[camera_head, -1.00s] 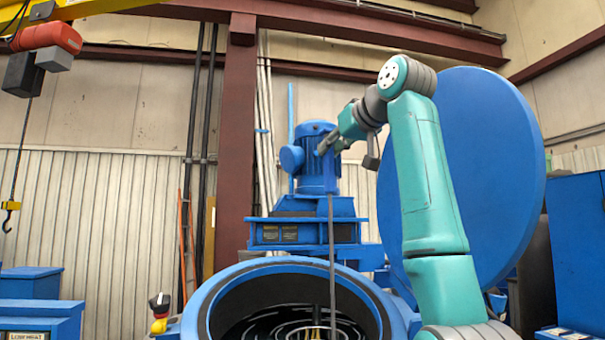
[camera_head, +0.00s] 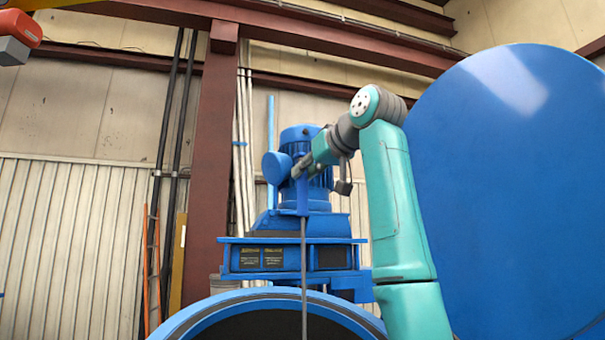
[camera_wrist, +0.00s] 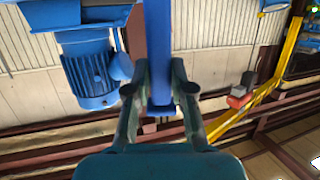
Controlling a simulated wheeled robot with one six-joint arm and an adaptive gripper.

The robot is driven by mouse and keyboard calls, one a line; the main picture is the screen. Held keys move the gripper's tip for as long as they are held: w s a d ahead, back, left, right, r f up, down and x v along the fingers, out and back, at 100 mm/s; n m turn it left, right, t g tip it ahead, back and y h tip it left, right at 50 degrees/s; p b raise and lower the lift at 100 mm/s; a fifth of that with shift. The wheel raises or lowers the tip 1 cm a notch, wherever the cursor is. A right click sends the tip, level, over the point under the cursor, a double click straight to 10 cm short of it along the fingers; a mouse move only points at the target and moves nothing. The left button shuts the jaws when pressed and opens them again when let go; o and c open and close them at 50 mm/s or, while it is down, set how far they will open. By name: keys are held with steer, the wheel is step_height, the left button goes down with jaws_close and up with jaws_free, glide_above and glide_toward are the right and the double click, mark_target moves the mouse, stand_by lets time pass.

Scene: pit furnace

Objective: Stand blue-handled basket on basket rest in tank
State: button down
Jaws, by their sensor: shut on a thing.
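My gripper (camera_head: 298,172) is shut on the blue handle (camera_head: 303,197) at the top of a thin grey rod (camera_head: 304,265). In the wrist view, the blue handle (camera_wrist: 158,45) runs between the two fingers of my gripper (camera_wrist: 160,90). The rod hangs about upright in front of the blue motor and down across the mouth of the round blue tank (camera_head: 232,302). The basket below and the basket rest are out of view. Only the upper part of the tank's rim and its dark inner wall show.
A blue motor (camera_head: 307,150) on a blue housing (camera_head: 290,257) stands behind the tank, close behind my gripper in the picture. A large blue round lid (camera_head: 520,200) stands at right beside my arm. A brown column (camera_head: 213,150) and an orange ladder (camera_head: 148,270) are at the back left.

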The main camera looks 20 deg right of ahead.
steer(key=shift+f, duration=22.05)
steer(key=c, duration=0.9)
jaws_free()
steer(key=shift+o, duration=0.9)
steer(key=shift+f, duration=0.15)
steer(key=o, duration=0.4)
steer(key=shift+s, duration=0.1)
